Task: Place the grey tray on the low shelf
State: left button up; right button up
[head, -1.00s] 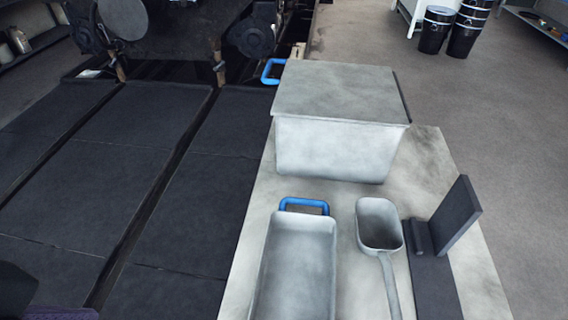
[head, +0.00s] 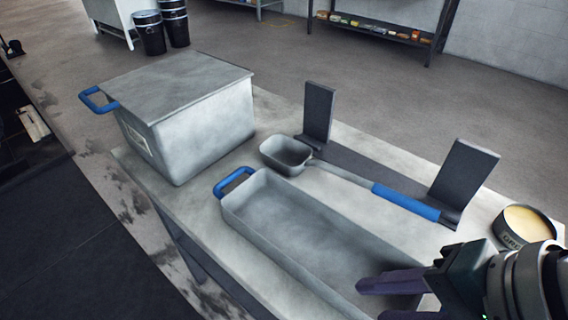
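The grey tray (head: 264,238) is a long, shallow, open metal tray. It lies on the pale grey worktop (head: 370,150) in the head view, with a blue handle (head: 234,182) at its far end. Its near end is partly hidden behind my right gripper and cut by the frame's bottom edge. My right gripper (head: 372,302) is at the bottom right, above or at the tray's near end. Its dark fingers are apart with nothing seen between them. Whether it touches the tray cannot be told. My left gripper is out of view. Which shelf is the low one is unclear.
A lidded grey box (head: 200,130) stands behind the tray. A scoop (head: 286,155) with a blue grip lies right of the tray on a dark rest with two upright plates (head: 465,180). A tin (head: 524,224) stands at right. A shelf rack (head: 375,32) and black buckets (head: 150,35) stand behind.

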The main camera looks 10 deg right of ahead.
aim_at(293, 261)
jog(key=w+f+m+b, duration=0.1)
jog(key=m, duration=0.4)
jog(key=w+a+f+m+t+y+b, duration=0.1)
jog(key=w+f+m, duration=0.1)
jog(key=m, duration=0.3)
jog(key=w+f+m+t+y+b, duration=0.1)
jog(key=w+f+m, duration=0.1)
jog(key=m, duration=0.3)
jog(key=shift+w+a, duration=0.2)
jog(key=shift+a, duration=0.15)
jog(key=shift+m+t, duration=0.4)
jog(key=shift+m, duration=0.2)
jog(key=b+x, duration=0.1)
jog(key=x, duration=0.4)
jog(key=shift+r+b, duration=0.1)
jog(key=shift+b, duration=0.25)
jog(key=b+x, duration=0.1)
jog(key=x, duration=0.1)
jog(key=b+x, duration=0.1)
jog(key=x, duration=0.2)
jog(key=shift+w+a+r, duration=0.2)
jog(key=shift+w+a, duration=0.1)
grip_shut()
jog(key=shift+r, duration=0.1)
